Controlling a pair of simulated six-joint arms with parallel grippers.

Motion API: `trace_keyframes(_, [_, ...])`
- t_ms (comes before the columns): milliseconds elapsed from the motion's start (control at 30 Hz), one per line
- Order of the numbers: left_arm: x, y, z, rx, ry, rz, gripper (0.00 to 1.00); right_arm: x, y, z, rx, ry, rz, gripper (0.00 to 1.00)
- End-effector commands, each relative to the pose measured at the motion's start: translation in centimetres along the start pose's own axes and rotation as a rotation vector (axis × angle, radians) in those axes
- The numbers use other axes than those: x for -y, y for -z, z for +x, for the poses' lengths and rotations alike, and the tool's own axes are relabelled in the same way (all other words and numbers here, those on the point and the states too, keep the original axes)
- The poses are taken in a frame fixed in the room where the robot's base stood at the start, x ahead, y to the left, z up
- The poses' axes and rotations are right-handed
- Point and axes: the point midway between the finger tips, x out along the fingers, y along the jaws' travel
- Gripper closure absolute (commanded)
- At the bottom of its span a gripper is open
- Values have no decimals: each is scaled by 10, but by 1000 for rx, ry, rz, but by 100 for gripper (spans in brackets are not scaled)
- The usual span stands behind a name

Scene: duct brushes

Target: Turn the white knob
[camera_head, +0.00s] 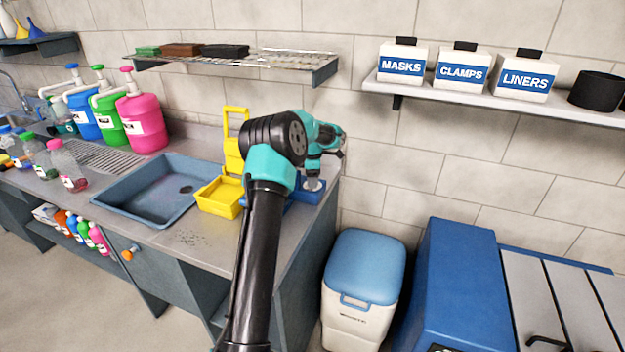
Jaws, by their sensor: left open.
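No white knob shows clearly. A small round pale thing (313,184) sits at the blue tray (306,195) at the right end of the counter, just below my gripper; I cannot tell whether it is a knob. A white-and-black round part (438,348) on the blue machine's front is cut off by the bottom edge. My left gripper (322,165), teal and black, is over the blue tray, partly behind its own wrist. It is open, with nothing visible held. My right gripper is out of view.
A yellow bin (220,197) stands beside my left arm, near the sink (160,190). Pump bottles (142,120) stand along the wall. A wall shelf (235,62) is above. A white bin with a blue lid (362,268) and the blue machine (455,275) are at right.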

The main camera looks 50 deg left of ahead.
Motion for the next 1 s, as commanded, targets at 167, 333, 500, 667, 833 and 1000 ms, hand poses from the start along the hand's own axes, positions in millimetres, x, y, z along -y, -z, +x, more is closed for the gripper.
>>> trace_keyframes(167, [0, 0, 8, 1, -1, 0, 35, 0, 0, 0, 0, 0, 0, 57])
trace_keyframes(333, [0, 0, 8, 1, -1, 0, 35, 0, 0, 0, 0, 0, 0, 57])
trace_keyframes(500, [0, 0, 8, 1, -1, 1, 46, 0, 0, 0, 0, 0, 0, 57])
trace_keyframes(667, [0, 0, 7, 1, -1, 1, 62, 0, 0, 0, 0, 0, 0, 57])
trace_keyframes(833, [0, 0, 7, 1, -1, 1, 78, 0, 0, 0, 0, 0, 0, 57])
trace_keyframes(1000, [0, 0, 7, 1, -1, 5, 84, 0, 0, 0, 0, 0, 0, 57])
